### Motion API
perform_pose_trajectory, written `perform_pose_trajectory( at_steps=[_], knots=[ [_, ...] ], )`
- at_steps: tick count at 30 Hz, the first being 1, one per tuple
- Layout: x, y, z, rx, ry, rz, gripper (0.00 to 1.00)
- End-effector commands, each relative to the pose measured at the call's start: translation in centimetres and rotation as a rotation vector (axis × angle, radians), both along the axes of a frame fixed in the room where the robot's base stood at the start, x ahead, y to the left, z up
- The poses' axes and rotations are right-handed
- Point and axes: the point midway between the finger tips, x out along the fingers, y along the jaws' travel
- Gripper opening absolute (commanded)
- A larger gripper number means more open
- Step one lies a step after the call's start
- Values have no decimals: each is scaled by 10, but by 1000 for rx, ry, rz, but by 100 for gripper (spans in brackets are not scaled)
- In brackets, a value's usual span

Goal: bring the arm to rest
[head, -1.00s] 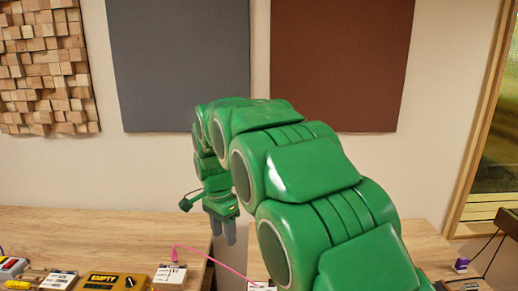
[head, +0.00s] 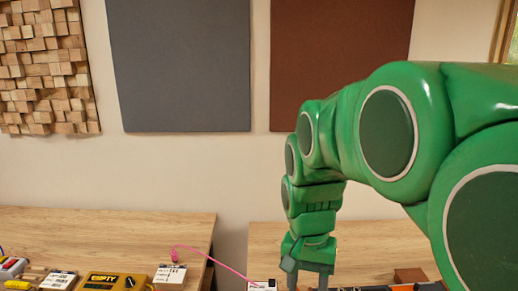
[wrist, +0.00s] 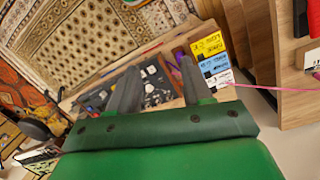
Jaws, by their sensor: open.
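My green arm (head: 385,130) fills the right side of the head view, bent over at the top with its end hanging down. My gripper (head: 308,279) hangs at the bottom centre-right of the head view, over the right wooden table. In the wrist view my gripper (wrist: 158,85) shows two grey fingers standing apart, with nothing between them but the background. The fingertips are partly cut off or small in the head view.
The right table (head: 262,240) and left table (head: 110,218) stand with a gap between. A yellow pedal (head: 113,281) and white boxes sit on the left table. A pink cable (head: 215,259) spans the gap. The wrist view shows an open case (wrist: 155,80) and patterned rug (wrist: 100,30).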

Motion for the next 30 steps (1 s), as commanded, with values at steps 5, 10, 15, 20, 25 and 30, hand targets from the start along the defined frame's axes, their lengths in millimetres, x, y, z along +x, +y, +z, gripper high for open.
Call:
perform_pose_trajectory(
  at_steps=[5,10,15,20,25,30],
  knots=[
    [-45,-21,-5,18,15,75,49],
    [-86,-37,-14,37,28,154,49],
    [-127,-48,-26,57,38,232,49],
    [-156,-54,-35,71,44,290,49],
    [-171,-56,-41,80,49,322,49],
    [-174,-57,-41,81,49,329,49]
  ],
)
